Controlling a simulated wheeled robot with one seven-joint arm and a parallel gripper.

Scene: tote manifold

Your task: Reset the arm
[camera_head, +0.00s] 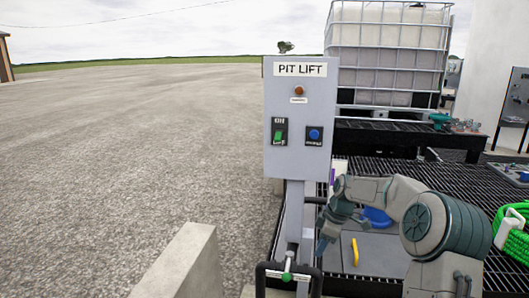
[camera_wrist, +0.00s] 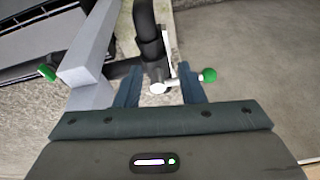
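My arm (camera_head: 440,225) reaches leftward in the head view, bent at the elbow, over the black grating. My gripper (camera_head: 322,245) points down beside the grey post of the pit lift panel. In the wrist view my gripper's two dark fingers (camera_wrist: 161,85) are apart. A black pipe (camera_wrist: 150,40) and a white valve fitting show in the gap between them, with a green knob (camera_wrist: 208,75) just right of the right finger. I cannot tell whether the fingers touch the pipe.
The grey PIT LIFT panel (camera_head: 299,120) stands close left of my arm. A black pipe handle (camera_head: 262,280) and a concrete wall (camera_head: 185,265) are in front. A yellow handle (camera_head: 355,251) lies on a grey plate. A caged tank (camera_head: 390,55) stands behind. Open gravel is left.

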